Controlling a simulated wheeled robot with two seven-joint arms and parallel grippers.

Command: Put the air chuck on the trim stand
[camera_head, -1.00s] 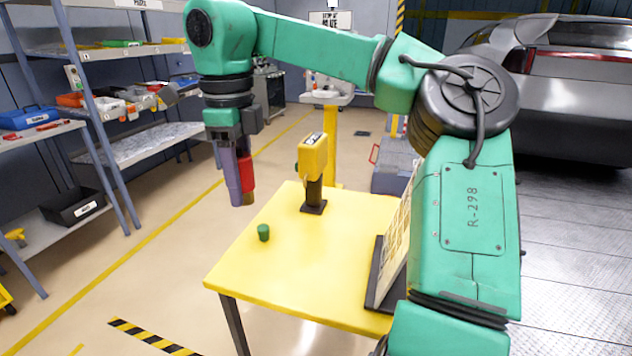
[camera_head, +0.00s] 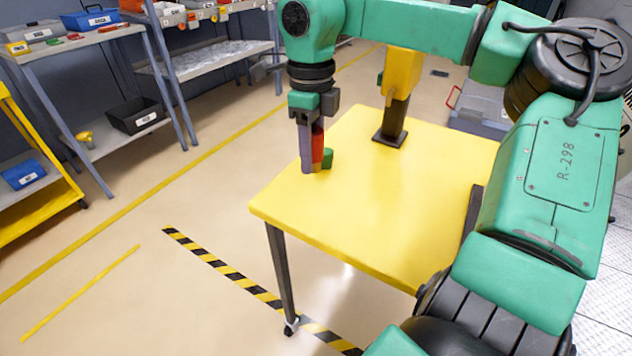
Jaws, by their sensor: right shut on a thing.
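My right gripper (camera_head: 312,165) points down over the left edge area of the yellow table-like stand (camera_head: 390,225). It is shut on a slim red piece with a brownish lower tip (camera_head: 318,148), probably the air chuck; a grey-purple finger hides part of it. The held piece overlaps a small green cylinder (camera_head: 328,158) on the tabletop in the picture. I cannot tell whether its tip touches the top. A yellow device on a black post and foot (camera_head: 390,136) stands at the back of the tabletop. Which of these is named the trim stand is not marked. My left gripper is not in view.
The front and middle of the yellow tabletop are clear. Shelving with bins (camera_head: 105,105) stands at the left. A yellow cart (camera_head: 35,170) is at the far left edge. A grey case (camera_head: 478,105) lies behind the table. My right arm covers the table's right side.

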